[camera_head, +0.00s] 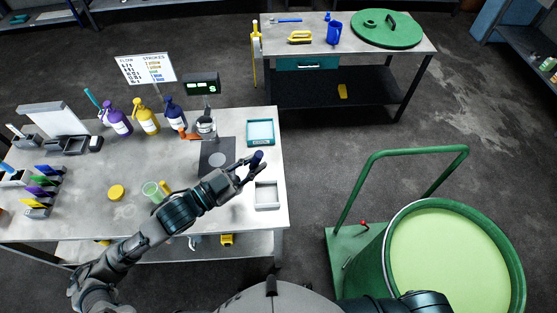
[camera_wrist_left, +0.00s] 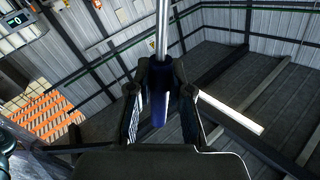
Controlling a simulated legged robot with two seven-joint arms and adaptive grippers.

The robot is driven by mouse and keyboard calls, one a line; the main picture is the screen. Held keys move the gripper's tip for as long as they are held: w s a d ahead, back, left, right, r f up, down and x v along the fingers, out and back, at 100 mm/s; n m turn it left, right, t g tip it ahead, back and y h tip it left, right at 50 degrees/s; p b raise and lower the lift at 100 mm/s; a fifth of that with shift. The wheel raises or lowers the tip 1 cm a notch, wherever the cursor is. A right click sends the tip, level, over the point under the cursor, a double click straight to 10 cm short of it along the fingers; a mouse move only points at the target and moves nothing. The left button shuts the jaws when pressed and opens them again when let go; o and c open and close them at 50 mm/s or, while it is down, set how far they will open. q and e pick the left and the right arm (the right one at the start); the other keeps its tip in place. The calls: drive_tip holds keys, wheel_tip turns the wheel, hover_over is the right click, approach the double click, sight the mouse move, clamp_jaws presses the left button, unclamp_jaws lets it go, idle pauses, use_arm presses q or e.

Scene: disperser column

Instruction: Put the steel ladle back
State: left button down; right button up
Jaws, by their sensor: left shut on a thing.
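My left gripper (camera_head: 252,167) is above the right part of the grey workbench (camera_head: 130,220). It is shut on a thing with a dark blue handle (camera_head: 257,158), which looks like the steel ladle. In the left wrist view, the dark blue handle (camera_wrist_left: 159,108) sits between the fingers of my left gripper (camera_wrist_left: 160,90), and a steel shaft (camera_wrist_left: 162,30) runs up out of the picture. The ladle's bowl is not visible in either view. My right gripper is not in view.
A white tray (camera_head: 266,208) and a teal-rimmed tray (camera_head: 261,145) lie near the bench's right edge. Purple (camera_head: 117,122), yellow (camera_head: 146,121) and blue (camera_head: 174,117) pump bottles stand behind. A green drum (camera_head: 389,250) on a cart (camera_head: 340,255) is at right.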

use_arm(q)
drive_tip(key=shift+d+f+b, duration=0.2)
drive_tip(key=shift+d+b, duration=0.3)
drive_tip(key=shift+b, duration=1.45)
drive_tip(key=shift+w+d, duration=0.4)
drive_tip(key=shift+w, duration=0.1)
drive_tip(key=w+d+f, duration=0.4)
drive_tip(key=d, duration=0.1)
drive_tip(key=shift+w+f+b, duration=0.3)
drive_tip(key=shift+f+b, duration=0.1)
drive_tip(key=c, duration=1.5)
unclamp_jaws()
drive_tip(key=shift+f, duration=0.1)
drive_tip(key=o, duration=0.4)
